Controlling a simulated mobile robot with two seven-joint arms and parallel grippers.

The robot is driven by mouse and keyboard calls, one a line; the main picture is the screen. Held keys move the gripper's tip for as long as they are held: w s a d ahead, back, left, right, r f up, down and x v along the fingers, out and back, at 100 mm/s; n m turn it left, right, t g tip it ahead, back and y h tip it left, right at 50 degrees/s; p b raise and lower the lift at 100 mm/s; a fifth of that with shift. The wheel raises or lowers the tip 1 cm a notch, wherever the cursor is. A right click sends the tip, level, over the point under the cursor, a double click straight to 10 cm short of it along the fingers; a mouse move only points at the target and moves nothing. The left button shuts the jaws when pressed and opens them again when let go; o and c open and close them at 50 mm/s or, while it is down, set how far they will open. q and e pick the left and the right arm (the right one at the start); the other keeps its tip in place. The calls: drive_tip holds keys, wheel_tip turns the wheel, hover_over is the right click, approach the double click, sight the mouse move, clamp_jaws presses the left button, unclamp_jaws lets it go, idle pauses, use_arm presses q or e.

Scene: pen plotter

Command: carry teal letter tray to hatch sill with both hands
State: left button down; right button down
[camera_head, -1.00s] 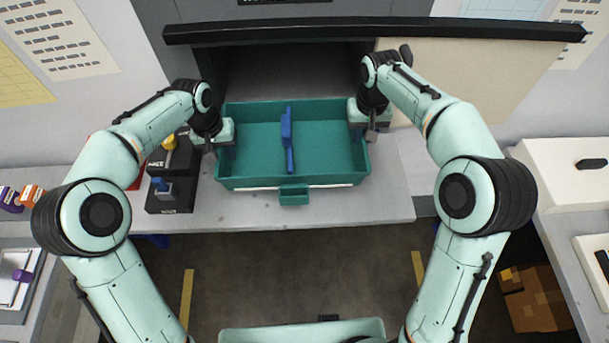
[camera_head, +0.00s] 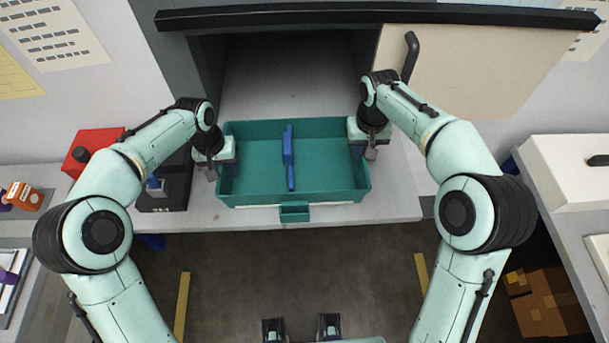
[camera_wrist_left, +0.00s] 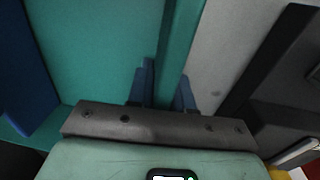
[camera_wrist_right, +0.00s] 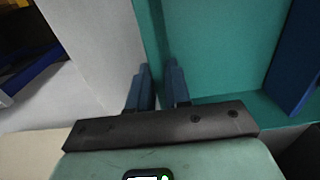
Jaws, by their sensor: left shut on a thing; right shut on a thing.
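The teal letter tray (camera_head: 258,180) is in the middle of the head view, over the grey sill (camera_head: 390,205) in front of the dark hatch opening. Whether it rests on the sill or hangs just above it I cannot tell. A blue divider-like piece (camera_head: 288,158) stands inside it. My left gripper (camera_head: 222,172) is shut on the tray's left wall; the left wrist view shows its blue fingers (camera_wrist_left: 163,90) on both sides of the wall. My right gripper (camera_head: 362,155) is shut on the right wall, its fingers (camera_wrist_right: 160,88) astride it in the right wrist view.
The hatch opening (camera_head: 290,75) lies behind the tray, with a beige panel (camera_head: 470,70) with a dark handle at its right. A black holder (camera_head: 165,190) and a red box (camera_head: 95,150) stand left of the tray. The sill right of the tray is clear.

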use_arm(q)
drive_tip(key=c, duration=1.3)
unclamp_jaws()
drive_tip(key=shift+s+d+f, duration=0.1)
drive_tip(key=shift+d+f, duration=0.15)
drive_tip(key=shift+d, duration=0.1)
use_arm(e)
drive_tip(key=c, duration=1.4)
unclamp_jaws()
drive_tip(key=shift+s+a+f, duration=0.1)
drive_tip(key=shift+a+f, duration=0.2)
drive_tip(key=shift+f, duration=0.05)
use_arm(q)
drive_tip(key=shift+o, duration=1.4)
drive_tip(key=shift+r, duration=0.1)
use_arm(e)
drive_tip(key=o, duration=0.3)
drive_tip(key=shift+r, duration=0.15)
use_arm(q)
drive_tip(key=shift+a, duration=0.2)
use_arm(e)
drive_tip(key=shift+o, duration=0.2)
drive_tip(key=shift+d, duration=0.15)
